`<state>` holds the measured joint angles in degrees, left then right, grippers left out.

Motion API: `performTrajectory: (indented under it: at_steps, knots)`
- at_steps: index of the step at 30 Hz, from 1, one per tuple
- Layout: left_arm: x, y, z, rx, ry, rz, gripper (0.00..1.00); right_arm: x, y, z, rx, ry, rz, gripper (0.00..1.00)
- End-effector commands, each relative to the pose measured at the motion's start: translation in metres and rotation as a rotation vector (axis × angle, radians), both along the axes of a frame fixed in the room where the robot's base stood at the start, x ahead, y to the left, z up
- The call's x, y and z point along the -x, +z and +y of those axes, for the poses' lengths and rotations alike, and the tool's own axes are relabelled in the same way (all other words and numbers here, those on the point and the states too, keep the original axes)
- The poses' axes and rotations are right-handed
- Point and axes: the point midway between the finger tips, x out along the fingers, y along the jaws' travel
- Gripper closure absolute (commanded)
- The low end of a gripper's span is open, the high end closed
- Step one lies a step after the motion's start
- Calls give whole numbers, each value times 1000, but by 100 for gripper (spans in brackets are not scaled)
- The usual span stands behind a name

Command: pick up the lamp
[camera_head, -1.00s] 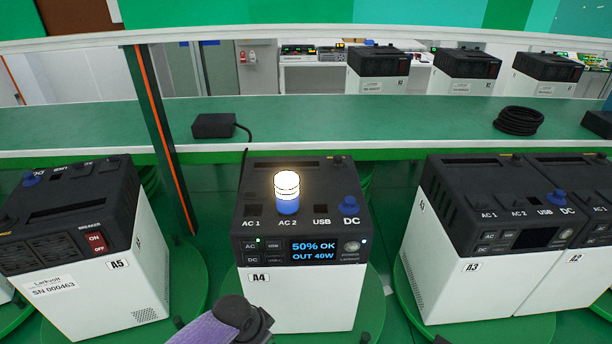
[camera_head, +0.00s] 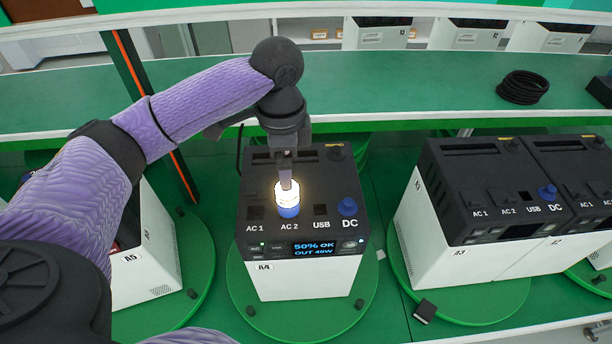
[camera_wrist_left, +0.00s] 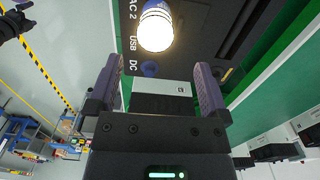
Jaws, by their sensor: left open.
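The lamp (camera_head: 288,198) is a lit white cylinder with a blue base, upright in the AC 2 socket on top of the power station A4 (camera_head: 304,283). Its display reads 50% OK, OUT 40W. My left gripper (camera_head: 287,180) is just above and behind the lamp in the head view, pointing down. In the left wrist view the two fingers (camera_wrist_left: 155,90) are spread with nothing between them, and the lamp (camera_wrist_left: 155,27) glows beyond the fingertips. Whether the fingers touch the lamp in the head view is hard to tell. My right gripper is not in view.
A4 stands on a green turntable (camera_head: 240,290). Power station A3 (camera_head: 440,230) is to the right and A5 (camera_head: 150,245) to the left, partly behind my left arm. A blue DC knob (camera_head: 347,206) sits right of the lamp. A coiled black cable (camera_head: 523,87) lies on the green shelf behind.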

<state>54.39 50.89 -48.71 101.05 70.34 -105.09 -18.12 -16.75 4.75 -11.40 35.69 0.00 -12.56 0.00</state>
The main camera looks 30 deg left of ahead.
Motion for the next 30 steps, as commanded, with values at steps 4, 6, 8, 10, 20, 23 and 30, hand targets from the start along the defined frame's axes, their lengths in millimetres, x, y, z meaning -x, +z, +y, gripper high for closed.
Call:
performTrajectory:
  at_steps: [4, 6, 8, 10, 20, 23, 30]
  knots:
    - [1, -22, 1, -2, 1, 8, 0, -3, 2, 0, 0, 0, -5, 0]
    - [1, -34, 1, -1, 1, 9, 0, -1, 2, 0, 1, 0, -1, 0]
    - [1, -42, 1, -2, 1, 7, 0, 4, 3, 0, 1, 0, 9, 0]
    - [0, -54, 0, 0, 0, 9, 0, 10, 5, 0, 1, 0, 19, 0]
    - [-2, -98, -2, -3, 0, 3, 0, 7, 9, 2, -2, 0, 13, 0]
    - [-2, -98, -2, -3, 0, 2, 0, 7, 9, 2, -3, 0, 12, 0]
    - [-2, -97, -2, -2, 0, 2, 44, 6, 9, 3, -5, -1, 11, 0]
